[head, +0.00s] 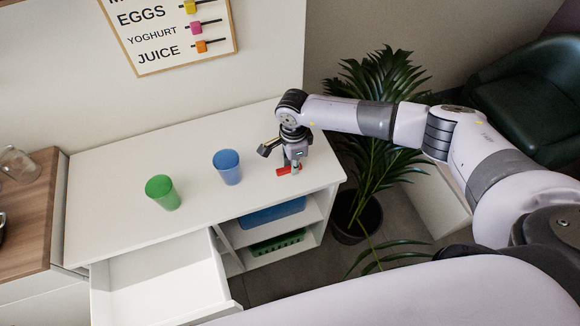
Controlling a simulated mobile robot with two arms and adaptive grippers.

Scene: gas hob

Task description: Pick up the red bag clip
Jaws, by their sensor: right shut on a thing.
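The red bag clip (283,171) is at the right end of the white counter, small and partly hidden by my right gripper. My right gripper (294,168) points down over the counter and is shut on the red bag clip. I cannot tell whether the clip still touches the counter top. My left gripper is not in view.
A blue cup (228,168) stands left of my right gripper, and a green cup (163,193) stands further left. An open, empty-looking drawer (165,278) juts out in front of the white counter (110,180). A potted plant (372,130) stands beside its right end.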

